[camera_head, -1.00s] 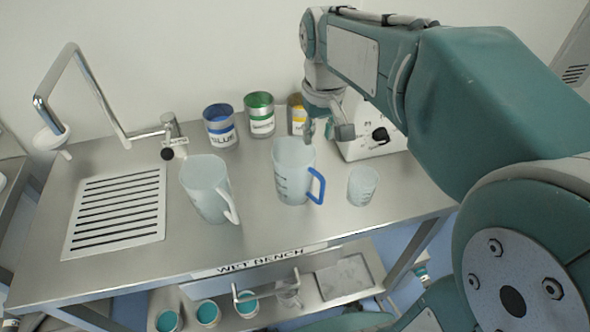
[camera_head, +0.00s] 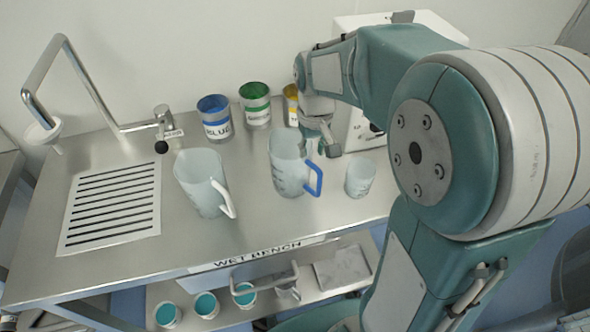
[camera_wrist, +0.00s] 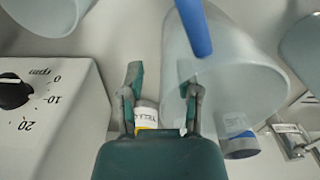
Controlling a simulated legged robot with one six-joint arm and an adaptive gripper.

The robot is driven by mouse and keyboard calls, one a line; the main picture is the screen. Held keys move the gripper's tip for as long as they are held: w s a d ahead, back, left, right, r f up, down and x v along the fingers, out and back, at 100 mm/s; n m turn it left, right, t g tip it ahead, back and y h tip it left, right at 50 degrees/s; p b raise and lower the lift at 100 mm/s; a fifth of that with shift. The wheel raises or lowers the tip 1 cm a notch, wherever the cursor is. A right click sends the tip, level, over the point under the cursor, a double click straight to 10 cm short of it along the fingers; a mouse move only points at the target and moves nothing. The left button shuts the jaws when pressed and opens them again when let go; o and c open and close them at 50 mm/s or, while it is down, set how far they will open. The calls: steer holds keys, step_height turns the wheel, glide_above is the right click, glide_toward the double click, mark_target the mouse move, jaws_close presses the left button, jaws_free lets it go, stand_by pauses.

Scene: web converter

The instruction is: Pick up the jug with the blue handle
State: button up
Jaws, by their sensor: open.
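The jug with the blue handle (camera_head: 287,166) is translucent and stands upright on the steel bench. Its blue handle (camera_head: 316,178) is on its right side in the head view. In the wrist view the jug (camera_wrist: 245,75) fills the upper right, with the blue handle (camera_wrist: 194,25) at the top. My gripper (camera_head: 317,137) is just right of the jug's upper part in the head view. In the wrist view my gripper (camera_wrist: 163,90) is open with nothing between its fingers. The right finger overlaps the jug in that view; I cannot tell whether they touch.
A jug with a white handle (camera_head: 201,183) stands to the left and a small beaker (camera_head: 360,178) to the right. Behind are a blue tin (camera_head: 215,119), a green tin (camera_head: 255,105) and a yellow tin (camera_head: 291,104). A white dial device (camera_wrist: 50,90) is close by. The front bench is clear.

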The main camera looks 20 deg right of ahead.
steer(key=shift+a+f, duration=0.1)
steer(key=shift+f, duration=0.5)
jaws_close()
steer(key=shift+r, duration=0.1)
